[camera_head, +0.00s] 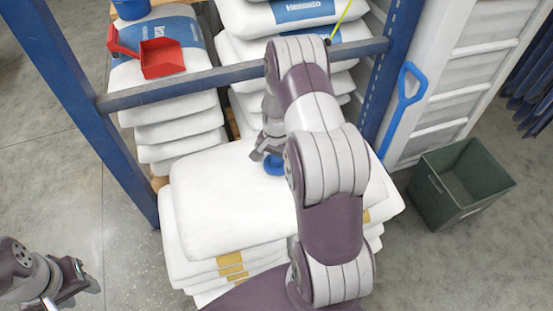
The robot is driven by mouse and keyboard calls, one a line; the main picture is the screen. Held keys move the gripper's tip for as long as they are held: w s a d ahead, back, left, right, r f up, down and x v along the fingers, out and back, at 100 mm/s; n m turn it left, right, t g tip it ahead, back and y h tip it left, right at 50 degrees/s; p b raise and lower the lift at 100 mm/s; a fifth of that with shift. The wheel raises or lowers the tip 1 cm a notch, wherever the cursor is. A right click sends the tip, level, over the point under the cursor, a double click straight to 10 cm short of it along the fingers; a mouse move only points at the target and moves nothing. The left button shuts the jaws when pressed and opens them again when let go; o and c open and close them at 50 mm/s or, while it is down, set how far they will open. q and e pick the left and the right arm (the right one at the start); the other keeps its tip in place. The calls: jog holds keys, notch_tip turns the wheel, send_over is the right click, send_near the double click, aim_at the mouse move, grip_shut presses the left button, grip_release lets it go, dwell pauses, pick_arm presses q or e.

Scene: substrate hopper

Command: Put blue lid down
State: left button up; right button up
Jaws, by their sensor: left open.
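The blue lid (273,166) shows as a small blue round piece above the front stack of white sacks, partly hidden by my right arm. My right gripper (266,156) is right at the lid's edge. Whether its fingers are closed on the lid, and whether the lid touches the sack, I cannot tell. My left gripper (82,279) is at the lower left, open and empty, over bare floor and far from the lid.
The front sack stack (225,205) has a broad bare top left of my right arm. A blue rack beam (180,90) crosses behind it. A red scoop (162,58) and a blue bucket (131,8) rest on sacks at the back left. A dark green bin (450,190) stands right.

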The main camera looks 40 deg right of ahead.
aim_at(276, 159)
notch_tip(276, 159, up, 12)
jog(key=p, duration=0.2)
jog(key=s+a+r+n, duration=0.3)
jog(key=s+a+n, duration=0.3)
jog(key=a, duration=0.2)
jog(key=s+a+r+n+t, duration=0.1)
jog(key=s+a+r+n, duration=0.3)
jog(key=a, duration=0.5)
jog(key=s+n, duration=0.2)
jog(key=n, duration=0.1)
jog(key=shift+s+r, duration=0.15)
jog(key=shift+s, duration=0.1)
jog(key=shift+r+p, duration=0.1)
jog(key=shift+p, duration=0.2)
